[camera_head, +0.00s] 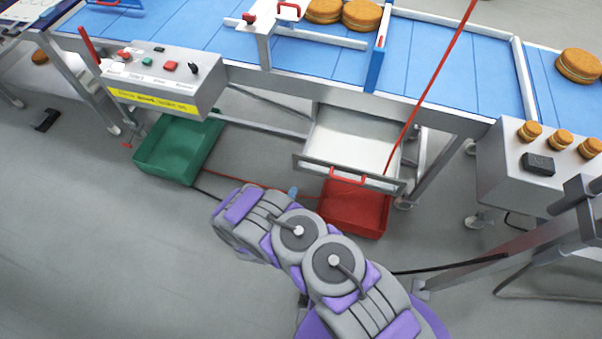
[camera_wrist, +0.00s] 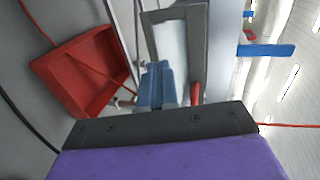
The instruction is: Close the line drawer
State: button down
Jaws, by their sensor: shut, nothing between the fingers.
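The line drawer (camera_head: 352,140) is pulled open under the conveyor table in the head view. Its pale inside shows, and its grey front carries a red handle (camera_head: 347,180). In the wrist view the drawer (camera_wrist: 172,48) lies ahead, with a dark grey rim. A red piece that looks like the handle (camera_wrist: 195,93) is just right of my fingers. My gripper (camera_wrist: 155,84) has blue fingers, shut and empty. In the head view only a small blue tip (camera_head: 293,191) shows past my arm, left of the handle and near the drawer front. Contact cannot be told.
A red bin (camera_head: 355,210) stands on the floor below the drawer; it also shows in the wrist view (camera_wrist: 80,70). A green bin (camera_head: 178,150) is to the left. A control box (camera_head: 165,78) hangs from the blue conveyor (camera_head: 430,60). A red cord passes the drawer.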

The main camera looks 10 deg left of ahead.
jog(key=b, duration=0.2)
send_near(304, 166)
jog(key=x, duration=0.5)
jog(key=shift+f, duration=0.45)
jog(key=shift+w, duration=0.75)
jog(key=shift+w, duration=0.1)
